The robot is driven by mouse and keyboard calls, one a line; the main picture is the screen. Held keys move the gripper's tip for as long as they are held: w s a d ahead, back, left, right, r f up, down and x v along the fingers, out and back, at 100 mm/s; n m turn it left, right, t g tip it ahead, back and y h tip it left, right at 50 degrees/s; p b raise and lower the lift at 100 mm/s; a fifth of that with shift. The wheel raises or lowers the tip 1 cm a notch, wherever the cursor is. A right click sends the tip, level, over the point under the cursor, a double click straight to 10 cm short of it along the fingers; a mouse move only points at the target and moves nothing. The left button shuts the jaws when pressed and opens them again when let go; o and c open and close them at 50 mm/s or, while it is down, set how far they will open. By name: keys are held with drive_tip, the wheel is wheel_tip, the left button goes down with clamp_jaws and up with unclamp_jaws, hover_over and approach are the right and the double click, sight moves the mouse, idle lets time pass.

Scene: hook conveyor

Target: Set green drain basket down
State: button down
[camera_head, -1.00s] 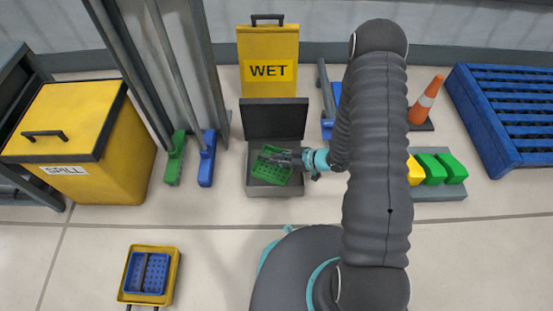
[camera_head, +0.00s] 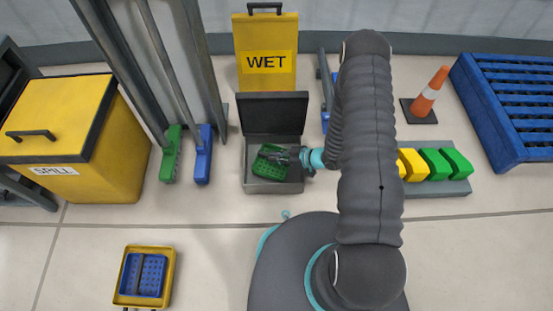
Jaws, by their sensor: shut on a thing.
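The green drain basket (camera_head: 267,165) is a small perforated basket, tilted a little, at the open grey box (camera_head: 273,187). My gripper (camera_head: 280,157) is shut on the basket's right upper side, its fingers partly hiding it. The basket shows within the box's outline, below the raised dark lid (camera_head: 274,115). Whether it touches the box floor, I cannot tell.
A yellow tray with a blue basket (camera_head: 143,275) stands lower left. Green and blue brush heads (camera_head: 203,155) stand left of the box, a yellow WET sign (camera_head: 265,60) behind. Yellow and green blocks (camera_head: 435,164) and a cone (camera_head: 428,95) are right.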

drive_tip(key=shift+f, duration=0.6)
drive_tip(key=shift+f, duration=0.1)
drive_tip(key=c, duration=1.2)
unclamp_jaws()
